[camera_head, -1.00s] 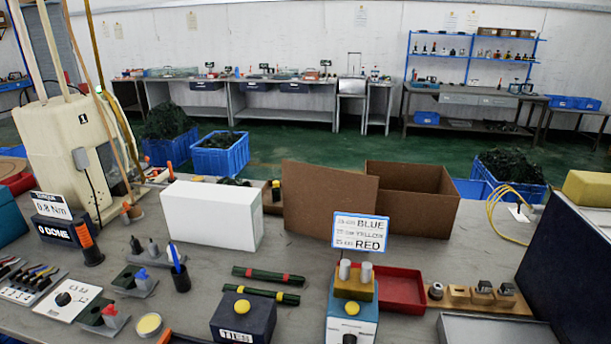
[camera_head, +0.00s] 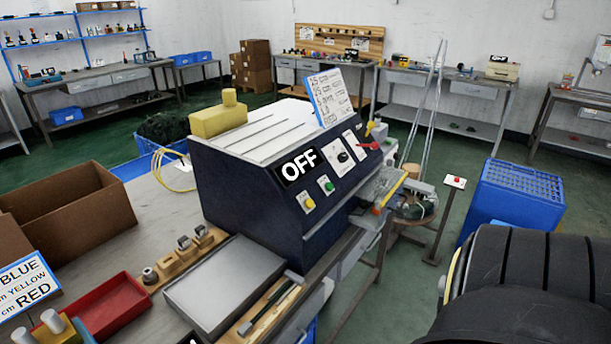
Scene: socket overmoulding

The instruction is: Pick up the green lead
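I cannot make out a separate green lead in this view. A dark green tangle (camera_head: 163,127) lies in a blue crate (camera_head: 135,167) on the floor behind the bench; single leads in it cannot be told apart. A coiled bundle (camera_head: 416,208) sits on a small round stand to the right of the machine, too small to tell its make-up. Neither of my grippers shows in the view.
A dark blue machine (camera_head: 245,190) marked OFF stands on the bench. Before it are a grey tray (camera_head: 225,285), a red tray (camera_head: 112,308) and a wooden tool block (camera_head: 185,258). A cardboard box (camera_head: 75,205) stands left. A blue crate (camera_head: 512,200) stands right.

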